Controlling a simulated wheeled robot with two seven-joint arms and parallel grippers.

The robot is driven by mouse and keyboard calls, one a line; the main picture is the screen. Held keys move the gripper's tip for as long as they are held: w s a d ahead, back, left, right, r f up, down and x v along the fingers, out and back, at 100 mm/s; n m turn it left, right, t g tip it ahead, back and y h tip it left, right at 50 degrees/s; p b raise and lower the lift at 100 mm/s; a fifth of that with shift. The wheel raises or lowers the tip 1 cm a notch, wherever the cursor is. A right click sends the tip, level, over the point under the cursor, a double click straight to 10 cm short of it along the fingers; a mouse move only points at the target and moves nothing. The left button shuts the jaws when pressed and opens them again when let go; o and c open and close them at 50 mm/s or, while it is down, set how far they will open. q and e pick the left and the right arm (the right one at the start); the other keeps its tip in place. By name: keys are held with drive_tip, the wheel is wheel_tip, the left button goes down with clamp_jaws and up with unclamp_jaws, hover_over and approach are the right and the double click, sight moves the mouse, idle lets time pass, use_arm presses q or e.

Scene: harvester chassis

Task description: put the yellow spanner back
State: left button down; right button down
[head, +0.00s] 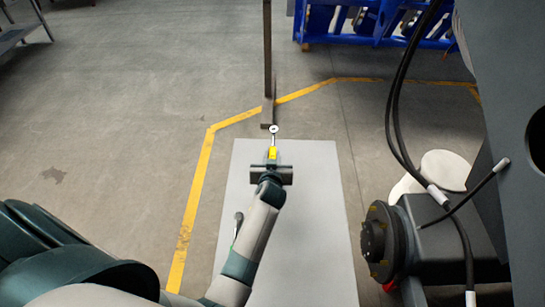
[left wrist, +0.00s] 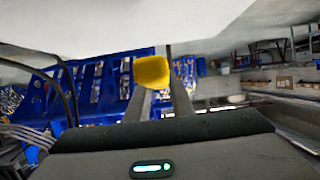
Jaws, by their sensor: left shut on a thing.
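The yellow spanner has a yellow handle (head: 272,153) and a pale metal ring end (head: 274,129) that points away from me in the head view. My left gripper (head: 272,160) is shut on the handle over the far part of a light grey flat surface (head: 315,215). In the left wrist view the yellow handle (left wrist: 152,71) shows at the tips of the two grey fingers (left wrist: 160,95). The spanner's ring end is hidden there. I cannot tell its height above the surface. My right gripper is not in view.
A grey tool (head: 238,222) lies on the surface left of my forearm. A brown post (head: 267,60) stands just beyond the spanner. Dark machinery with a hub (head: 380,240) and hanging black cables (head: 393,120) stands at right. A blue rack (head: 375,25) is at the back.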

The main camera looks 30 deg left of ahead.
use_arm(q)
drive_tip(key=shift+f+b, duration=3.4)
drive_tip(key=shift+f, duration=0.5)
drive_tip(key=c, duration=1.5)
unclamp_jaws()
drive_tip(key=shift+o, duration=0.2)
